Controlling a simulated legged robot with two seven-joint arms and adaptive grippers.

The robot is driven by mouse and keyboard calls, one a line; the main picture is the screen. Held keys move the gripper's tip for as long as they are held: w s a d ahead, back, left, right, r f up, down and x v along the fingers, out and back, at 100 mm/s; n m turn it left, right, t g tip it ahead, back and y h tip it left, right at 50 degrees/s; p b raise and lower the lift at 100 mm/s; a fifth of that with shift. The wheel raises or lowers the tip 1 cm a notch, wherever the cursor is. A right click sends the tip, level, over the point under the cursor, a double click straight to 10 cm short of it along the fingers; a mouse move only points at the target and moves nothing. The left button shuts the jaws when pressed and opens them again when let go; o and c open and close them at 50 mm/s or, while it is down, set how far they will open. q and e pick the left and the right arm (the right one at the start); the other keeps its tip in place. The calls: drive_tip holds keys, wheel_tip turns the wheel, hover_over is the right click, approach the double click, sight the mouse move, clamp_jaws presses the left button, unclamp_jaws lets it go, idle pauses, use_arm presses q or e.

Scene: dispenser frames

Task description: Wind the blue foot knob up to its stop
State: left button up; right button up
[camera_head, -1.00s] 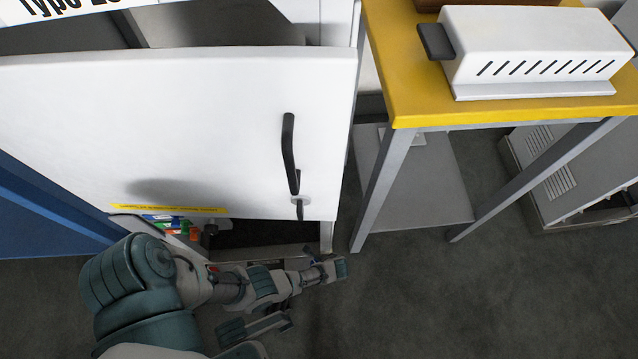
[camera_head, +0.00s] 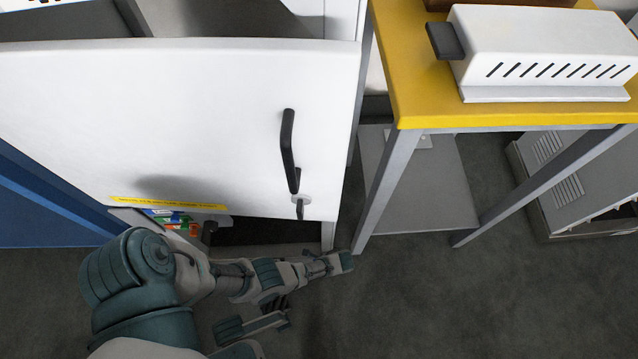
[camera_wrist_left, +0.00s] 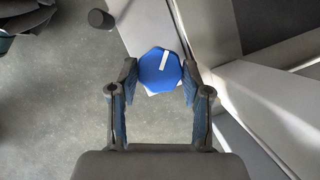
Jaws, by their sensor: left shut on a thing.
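The blue foot knob (camera_wrist_left: 160,70) shows in the left wrist view as a rounded, many-sided blue disc with a white pointer mark. The mark points up and to the right. My left gripper (camera_wrist_left: 160,74) has one finger on each side of the knob and is shut on it. In the head view my left gripper (camera_head: 342,262) is low near the floor, by the lower right corner of the white cabinet. The knob is hidden in that view. My right gripper is not identifiable in these frames.
The white cabinet door (camera_head: 220,120) with a black handle (camera_head: 289,150) stands above my left arm. A yellow-topped table (camera_head: 430,105) with grey legs stands to the right, carrying a white slotted box (camera_head: 545,50). A dark cylinder (camera_wrist_left: 101,19) shows in the wrist view. Floor at lower right is clear.

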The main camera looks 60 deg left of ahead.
use_arm(q)
drive_tip(key=shift+w+a, duration=0.1)
drive_tip(key=o, duration=1.2)
drive_tip(key=shift+c, duration=0.2)
drive_tip(key=shift+w+d+r, duration=0.1)
drive_tip(key=shift+d+r, duration=0.1)
drive_tip(key=shift+r, duration=0.1)
drive_tip(key=v, duration=1.1)
